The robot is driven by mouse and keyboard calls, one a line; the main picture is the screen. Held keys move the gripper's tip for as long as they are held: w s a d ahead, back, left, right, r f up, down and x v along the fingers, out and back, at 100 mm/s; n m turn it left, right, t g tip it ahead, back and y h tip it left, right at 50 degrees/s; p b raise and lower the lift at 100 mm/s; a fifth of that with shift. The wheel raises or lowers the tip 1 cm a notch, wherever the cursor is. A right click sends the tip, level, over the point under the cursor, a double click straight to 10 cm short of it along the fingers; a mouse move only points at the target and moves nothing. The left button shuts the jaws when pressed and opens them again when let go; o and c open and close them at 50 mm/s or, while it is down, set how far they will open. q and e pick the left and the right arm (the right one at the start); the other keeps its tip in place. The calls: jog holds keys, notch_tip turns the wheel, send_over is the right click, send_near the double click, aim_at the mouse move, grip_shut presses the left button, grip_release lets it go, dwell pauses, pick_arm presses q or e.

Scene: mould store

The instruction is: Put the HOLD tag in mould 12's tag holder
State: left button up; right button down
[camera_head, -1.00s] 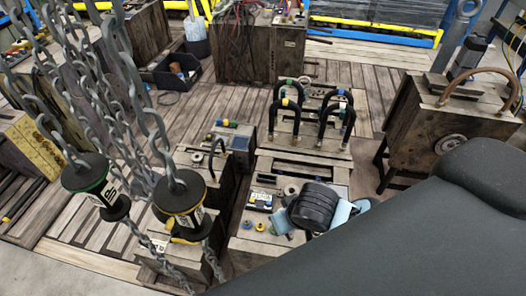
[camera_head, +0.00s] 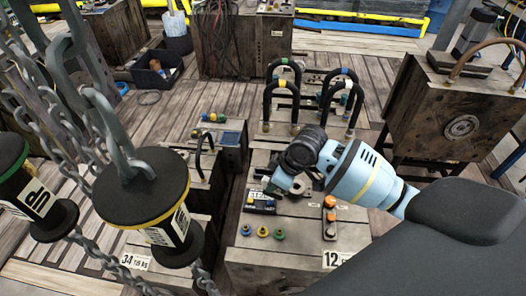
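Mould 12 is the block at lower centre, with a white "12" label (camera_head: 338,260) on its front edge; the rest of the label is cut by my arm. My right arm comes in from the right, and its gripper (camera_head: 274,187) is low over the mould's top, beside a small dark box with a printed white face (camera_head: 259,202). The fingers are too small and partly hidden to show whether they are open or touch the box. An upright piece with orange parts (camera_head: 330,208) stands near the mould's right side. I cannot make out a HOLD tag or tag holder for certain. My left gripper is out of view.
Blue, yellow and green knobs (camera_head: 263,232) sit in front of the small box. Chain hoists with black drums (camera_head: 143,195) hang at left. Another block labelled 34 (camera_head: 136,261) stands at lower left. Tall black hose loops (camera_head: 283,98) rise behind.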

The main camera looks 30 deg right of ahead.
jog(key=w+d+r+n+b, duration=0.1)
jog(key=w+b, duration=0.1)
jog(key=w, duration=0.3)
jog(key=w+d+r+n+b, duration=0.2)
jog(key=w+b, duration=0.1)
jog(key=w, duration=0.2)
jog(key=shift+w+d+g+y, duration=0.25)
jog(key=shift+d+g+y, duration=0.05)
jog(key=shift+g+y, duration=0.1)
notch_tip(320, 180, down, 5)
jog(key=b, duration=0.5)
jog(key=shift+r+b, duration=0.1)
jog(key=shift+b, duration=0.2)
